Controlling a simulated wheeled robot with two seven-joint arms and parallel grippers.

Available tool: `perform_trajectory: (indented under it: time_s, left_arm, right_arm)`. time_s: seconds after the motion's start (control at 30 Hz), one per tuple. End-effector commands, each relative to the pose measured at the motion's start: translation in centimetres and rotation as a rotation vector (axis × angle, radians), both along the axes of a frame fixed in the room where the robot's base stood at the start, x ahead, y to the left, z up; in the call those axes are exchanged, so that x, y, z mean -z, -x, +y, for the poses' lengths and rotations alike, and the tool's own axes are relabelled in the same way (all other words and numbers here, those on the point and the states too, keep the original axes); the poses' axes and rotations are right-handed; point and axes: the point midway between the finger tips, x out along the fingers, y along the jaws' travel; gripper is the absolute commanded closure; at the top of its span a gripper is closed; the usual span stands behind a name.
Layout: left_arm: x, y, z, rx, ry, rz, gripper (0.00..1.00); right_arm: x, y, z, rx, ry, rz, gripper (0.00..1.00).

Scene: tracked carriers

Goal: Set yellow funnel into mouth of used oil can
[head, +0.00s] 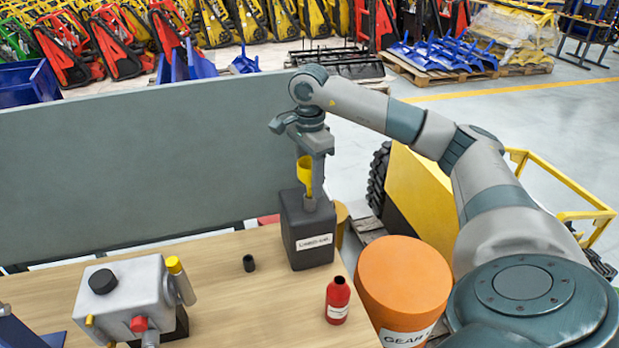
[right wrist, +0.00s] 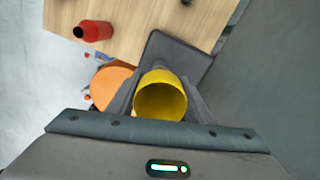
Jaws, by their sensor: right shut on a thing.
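The yellow funnel (head: 304,178) is held upright, wide end up, by my right gripper (head: 314,172), which is shut on it. The used oil can (head: 306,238) is a dark grey, labelled can near the right end of the table. The funnel's lower end is right at the can's short mouth (head: 310,204). I cannot tell how deep the spout sits, as the finger and the mouth's rim hide it. In the right wrist view the funnel's round opening (right wrist: 160,100) shows between the fingers, with the can (right wrist: 172,52) behind it. My left gripper is not in view.
A grey machine (head: 125,295) is at the left. An orange drum (head: 403,285) stands beside the table. A grey panel (head: 150,165) rises behind.

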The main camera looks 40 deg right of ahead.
Motion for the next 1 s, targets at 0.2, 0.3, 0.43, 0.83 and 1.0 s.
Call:
perform_trajectory:
  time_s: [0.2, 0.3, 0.43, 0.83, 1.0]
  left_arm:
    - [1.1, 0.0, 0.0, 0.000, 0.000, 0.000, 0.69]
    - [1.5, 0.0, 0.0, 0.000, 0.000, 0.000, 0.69]
    - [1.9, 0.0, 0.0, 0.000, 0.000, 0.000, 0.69]
    - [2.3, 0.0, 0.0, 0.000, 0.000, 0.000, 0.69]
    - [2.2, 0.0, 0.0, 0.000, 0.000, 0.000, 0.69]
  right_arm:
    - [1.3, 0.0, 0.0, 0.000, 0.000, 0.000, 0.76]
    - [1.8, 0.0, 0.0, 0.000, 0.000, 0.000, 0.76]
    - [2.3, 0.0, 0.0, 0.000, 0.000, 0.000, 0.76]
    - [2.8, 0.0, 0.0, 0.000, 0.000, 0.000, 0.76]
    - [2.8, 0.0, 0.0, 0.000, 0.000, 0.000, 0.76]
